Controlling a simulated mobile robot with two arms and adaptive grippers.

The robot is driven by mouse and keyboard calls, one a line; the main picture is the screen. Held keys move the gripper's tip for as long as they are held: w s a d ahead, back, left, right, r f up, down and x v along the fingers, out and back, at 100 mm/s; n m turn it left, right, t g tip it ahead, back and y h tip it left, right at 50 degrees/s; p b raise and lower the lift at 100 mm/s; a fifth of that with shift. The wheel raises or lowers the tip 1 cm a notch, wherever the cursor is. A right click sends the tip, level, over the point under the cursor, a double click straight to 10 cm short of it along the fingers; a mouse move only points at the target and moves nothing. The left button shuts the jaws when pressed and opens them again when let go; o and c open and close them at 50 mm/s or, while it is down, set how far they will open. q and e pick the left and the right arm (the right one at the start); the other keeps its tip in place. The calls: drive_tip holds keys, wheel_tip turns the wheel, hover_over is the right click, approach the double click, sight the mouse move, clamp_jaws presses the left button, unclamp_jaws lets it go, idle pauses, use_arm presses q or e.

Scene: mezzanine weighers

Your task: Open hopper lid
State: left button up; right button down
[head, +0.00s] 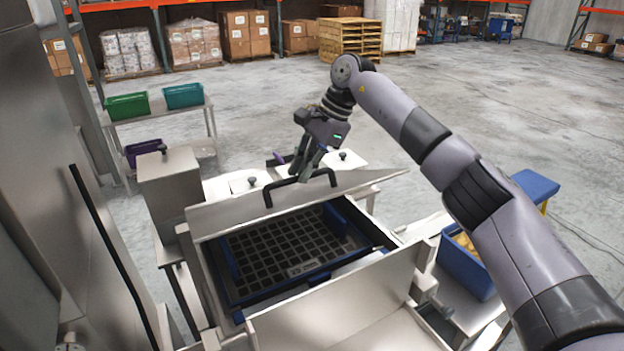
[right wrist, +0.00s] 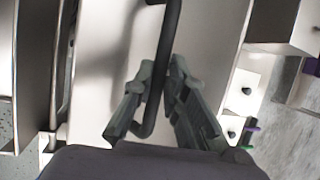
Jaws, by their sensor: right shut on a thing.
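The hopper lid (head: 225,214) is a pale metal panel, tilted up along the far side of the hopper, with the opening showing below it. Its black bar handle (head: 279,184) is on the lid's upper edge. My right gripper (head: 305,177) is shut on the handle. In the right wrist view the handle (right wrist: 168,50) runs between the two fingers of the gripper (right wrist: 152,95). Inside the opening lies a dark grid (head: 290,245) with a blue frame. My left gripper is not in view.
A blue bin (head: 462,270) with yellowish contents stands to the right of the hopper. A metal panel (head: 340,305) rises at the near side. Green (head: 127,106) and teal (head: 184,95) bins sit on a shelf at the left. Open floor lies beyond.

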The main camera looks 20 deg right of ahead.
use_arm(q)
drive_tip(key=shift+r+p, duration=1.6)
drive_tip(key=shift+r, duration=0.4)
use_arm(e)
drive_tip(key=shift+w+a+r, duration=0.2)
drive_tip(key=shift+w+r, duration=0.65)
drive_tip(key=shift+r, duration=0.05)
drive_tip(key=shift+w+a+r, duration=0.15)
drive_tip(key=shift+w+r, duration=0.7)
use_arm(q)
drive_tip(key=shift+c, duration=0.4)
